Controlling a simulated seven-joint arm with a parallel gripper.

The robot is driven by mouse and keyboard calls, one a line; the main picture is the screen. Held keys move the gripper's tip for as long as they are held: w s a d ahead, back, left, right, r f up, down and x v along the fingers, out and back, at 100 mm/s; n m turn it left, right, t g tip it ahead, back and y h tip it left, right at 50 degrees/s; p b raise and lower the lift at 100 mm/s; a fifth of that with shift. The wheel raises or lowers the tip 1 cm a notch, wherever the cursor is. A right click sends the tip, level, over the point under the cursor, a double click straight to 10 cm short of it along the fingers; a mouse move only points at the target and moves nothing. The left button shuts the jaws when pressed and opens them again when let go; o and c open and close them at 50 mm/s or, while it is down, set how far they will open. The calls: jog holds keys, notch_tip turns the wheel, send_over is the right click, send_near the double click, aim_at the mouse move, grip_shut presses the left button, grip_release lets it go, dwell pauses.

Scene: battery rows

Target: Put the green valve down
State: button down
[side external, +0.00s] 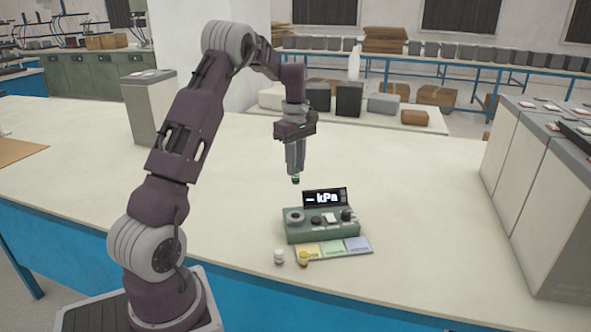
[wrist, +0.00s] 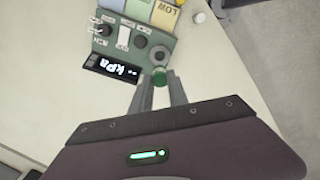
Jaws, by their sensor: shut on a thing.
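The green valve (wrist: 159,76) is between my fingertips in the wrist view. In the side view the valve (side external: 295,180) shows as a small green piece at the tips of my gripper (side external: 295,173). My gripper is shut on it and holds it above the table, behind the pressure device. My gripper also shows in the wrist view (wrist: 160,82). The green-grey pressure device (side external: 322,229) has a round grey port at its left, knobs, a white switch and a display (side external: 325,198) reading "– kPa".
A card with yellow, green and blue zones (side external: 333,248) lies before the device. A yellow valve (side external: 303,259) sits at its yellow end; a white valve (side external: 279,257) stands left of it. Tall grey battery boxes (side external: 540,180) stand at the right. The table (side external: 410,190) is clear between.

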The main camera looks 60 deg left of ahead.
jog(key=shift+r, duration=0.55)
jog(key=d+f, duration=0.8)
jog(key=d, duration=0.1)
jog(key=f, duration=0.6)
jog(key=s+f, duration=0.1)
jog(key=f, duration=0.3)
jog(key=shift+d, duration=0.1)
jog(key=c, duration=1.3)
grip_release()
jog(key=shift+f, duration=0.1)
